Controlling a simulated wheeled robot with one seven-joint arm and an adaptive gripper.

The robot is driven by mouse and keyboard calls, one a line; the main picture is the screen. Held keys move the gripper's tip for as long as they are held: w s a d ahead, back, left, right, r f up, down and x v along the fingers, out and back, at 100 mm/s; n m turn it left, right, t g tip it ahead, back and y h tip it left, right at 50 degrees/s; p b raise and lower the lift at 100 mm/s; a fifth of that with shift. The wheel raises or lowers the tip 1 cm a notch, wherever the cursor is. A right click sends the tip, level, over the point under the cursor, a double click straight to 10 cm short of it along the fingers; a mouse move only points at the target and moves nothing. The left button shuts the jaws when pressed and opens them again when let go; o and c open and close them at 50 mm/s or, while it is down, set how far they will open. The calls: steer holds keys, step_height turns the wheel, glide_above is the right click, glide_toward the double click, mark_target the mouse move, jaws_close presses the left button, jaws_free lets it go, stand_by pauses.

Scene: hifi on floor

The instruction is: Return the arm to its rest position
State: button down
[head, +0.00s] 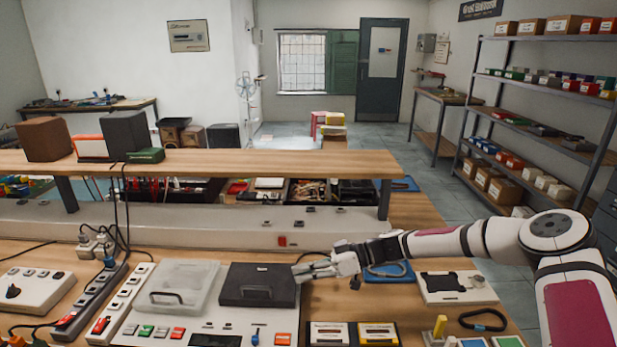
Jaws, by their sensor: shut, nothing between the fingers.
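My arm reaches in from the right of the head view and stretches left over the workbench. My gripper (304,272) is at its left end, pointing left. It is shut and empty. It shows just right of the black lidded case (258,285), close to its upper right edge in the picture. I cannot tell whether it touches the case or how high above the bench it is.
A clear case (178,286), a power strip (92,300), cassettes (350,334) and a white device (458,287) crowd the wooden bench. A raised shelf (230,164) runs behind. Storage racks (540,90) stand right. Open floor (395,160) lies beyond.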

steer(key=s+d+r+m+t+h, duration=0.2)
steer(key=s+d+r+m+h, duration=0.3)
steer(key=s+d+r, duration=0.2)
steer(key=s+d+r+m+t+h, duration=0.2)
steer(key=s+d+r+m+h, duration=0.3)
steer(key=s+r, duration=0.6)
steer(key=s+d+r+m+t+h, duration=0.2)
steer(key=s+d+r+m+h, duration=0.2)
steer(key=s+d+r, duration=0.4)
steer(key=s+r+m, duration=0.1)
steer(key=s, duration=0.6)
steer(key=shift+s+d+r+t+h, duration=0.15)
steer(key=shift+s+d+t+h, duration=0.2)
steer(key=shift+s+t+h, duration=0.05)
